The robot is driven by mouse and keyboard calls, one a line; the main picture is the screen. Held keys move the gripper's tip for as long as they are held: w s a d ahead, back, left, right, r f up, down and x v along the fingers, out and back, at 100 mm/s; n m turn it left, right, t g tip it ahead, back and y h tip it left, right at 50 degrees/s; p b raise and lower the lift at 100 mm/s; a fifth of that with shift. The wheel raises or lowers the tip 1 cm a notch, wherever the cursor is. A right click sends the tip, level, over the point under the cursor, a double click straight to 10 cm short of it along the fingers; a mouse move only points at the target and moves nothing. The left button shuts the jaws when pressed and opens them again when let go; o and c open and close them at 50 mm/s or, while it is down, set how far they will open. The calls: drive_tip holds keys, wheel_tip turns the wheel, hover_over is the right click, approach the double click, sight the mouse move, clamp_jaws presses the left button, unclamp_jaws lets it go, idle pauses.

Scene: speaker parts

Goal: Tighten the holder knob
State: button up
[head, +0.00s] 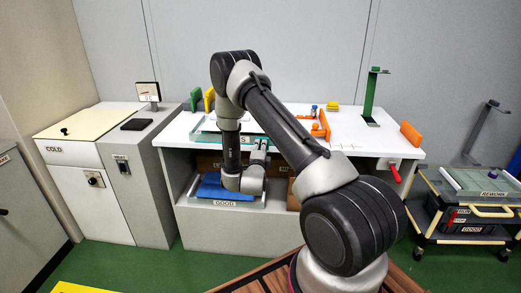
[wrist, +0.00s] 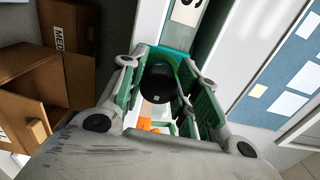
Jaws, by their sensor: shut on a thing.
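In the wrist view a dark round knob (wrist: 160,88) with a small pale mark sits between the green-lined fingers of my gripper (wrist: 165,72). The gripper is shut on this knob. A green part (wrist: 178,52) lies right behind the knob. In the head view my gripper (head: 259,154) points upward at the front edge of the white workbench (head: 372,147). The knob is hidden there behind my gripper and arm, so its tightness cannot be seen.
A tray labelled GOOD (head: 224,203) with a blue piece (head: 212,188) lies on the shelf close below my wrist. Cardboard boxes (wrist: 65,50) stand to the left in the wrist view. A red handle (head: 394,172) juts from the bench's right front.

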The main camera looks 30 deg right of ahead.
drive_tip(key=o, duration=1)
drive_tip(key=shift+s, duration=0.1)
drive_tip(key=v, duration=1.2)
